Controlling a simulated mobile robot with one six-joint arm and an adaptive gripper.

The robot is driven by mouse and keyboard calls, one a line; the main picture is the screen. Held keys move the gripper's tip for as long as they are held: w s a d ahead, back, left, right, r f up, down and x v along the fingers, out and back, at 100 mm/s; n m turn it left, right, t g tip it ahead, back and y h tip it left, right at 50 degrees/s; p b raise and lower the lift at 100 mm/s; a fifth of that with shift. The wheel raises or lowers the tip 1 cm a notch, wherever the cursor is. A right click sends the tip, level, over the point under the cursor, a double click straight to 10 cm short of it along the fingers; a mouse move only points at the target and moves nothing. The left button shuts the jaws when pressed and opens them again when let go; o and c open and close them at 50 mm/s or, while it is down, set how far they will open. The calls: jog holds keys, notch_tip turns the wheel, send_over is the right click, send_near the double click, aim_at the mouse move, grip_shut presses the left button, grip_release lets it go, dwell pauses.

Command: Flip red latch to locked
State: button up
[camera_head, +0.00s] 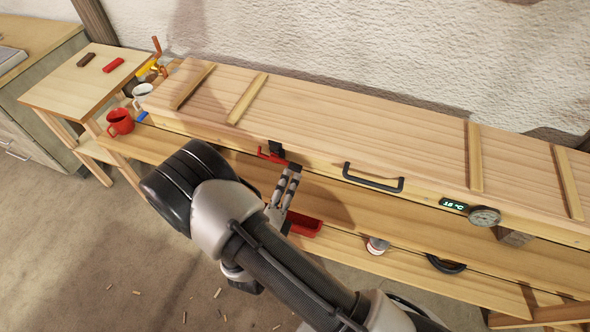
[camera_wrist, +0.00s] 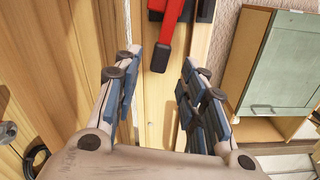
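The red latch (camera_head: 270,156) is on the front face of the long wooden box (camera_head: 330,105), left of the black handle. A black catch piece (camera_head: 277,148) is beside it. My gripper (camera_head: 290,176) is just in front of the latch. In the wrist view my gripper (camera_wrist: 158,74) is open and empty, its fingertips apart on either side below the latch's end. The latch appears not to be touched.
A black handle (camera_head: 373,178) and a round gauge (camera_head: 484,216) with a digital display (camera_head: 454,204) are on the box front. A red tray (camera_head: 303,224) lies on the shelf below. A red mug (camera_head: 120,122) and a white mug (camera_head: 143,93) stand at the left.

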aim_at(295, 170)
jog(key=x, duration=0.6)
jog(key=shift+b, duration=0.35)
jog(key=shift+s+a, duration=0.1)
jog(key=shift+c, duration=0.3)
grip_shut()
